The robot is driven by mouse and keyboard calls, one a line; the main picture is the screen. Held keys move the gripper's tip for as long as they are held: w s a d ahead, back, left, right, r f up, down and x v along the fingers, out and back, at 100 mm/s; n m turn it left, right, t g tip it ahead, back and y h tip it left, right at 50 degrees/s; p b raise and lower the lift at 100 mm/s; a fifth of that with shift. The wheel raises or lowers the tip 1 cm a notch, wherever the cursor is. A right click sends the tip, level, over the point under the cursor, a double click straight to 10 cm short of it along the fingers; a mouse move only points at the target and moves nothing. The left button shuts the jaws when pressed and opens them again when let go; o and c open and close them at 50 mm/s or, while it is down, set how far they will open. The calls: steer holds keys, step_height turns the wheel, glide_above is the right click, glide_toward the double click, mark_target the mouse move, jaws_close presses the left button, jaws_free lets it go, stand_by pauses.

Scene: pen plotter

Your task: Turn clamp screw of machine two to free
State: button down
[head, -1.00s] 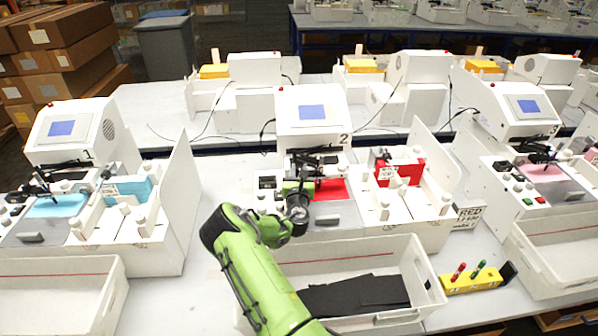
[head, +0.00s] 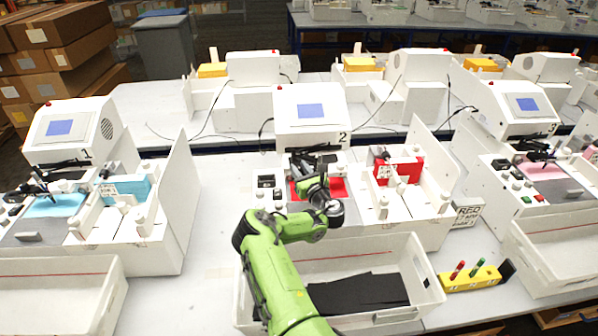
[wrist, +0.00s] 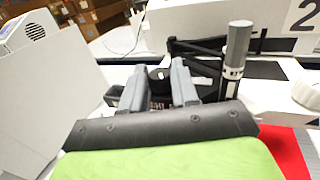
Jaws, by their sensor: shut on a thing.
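Machine two (head: 310,112), a white plotter with a blue screen and the number 2, stands in the middle of the bench. Its red sheet (head: 335,187) lies on the bed and also shows in the wrist view (wrist: 287,152). My gripper (wrist: 160,69) is at the black pen carriage (wrist: 205,58). Its grey fingers are closed on a small black part between them, which looks like the clamp screw (wrist: 161,73). The fingers hide most of it, and its turn position cannot be told. A grey pen (wrist: 236,48) stands upright just right of the fingers. In the head view my arm covers the carriage's front.
A white tray (head: 428,275) with black sheets sits before machine two. A yellow block with red and green pens (head: 470,281) stands right of it. Machine one (head: 70,125) is at the left, another plotter (head: 515,110) at the right. White upright panels flank the beds.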

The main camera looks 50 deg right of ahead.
steer(key=n+y, duration=0.1)
steer(key=n+y+b, duration=0.1)
steer(key=t+y+b, duration=0.1)
steer(key=y, duration=0.1)
steer(key=shift+d+n, duration=0.25)
steer(key=shift+n, duration=0.15)
steer(key=shift+n+y+b, duration=0.45)
steer(key=shift+n+y, duration=0.05)
steer(key=shift+y, duration=0.4)
steer(key=shift+r, duration=0.1)
steer(key=c, duration=0.9)
jaws_free()
steer(key=shift+o, duration=0.2)
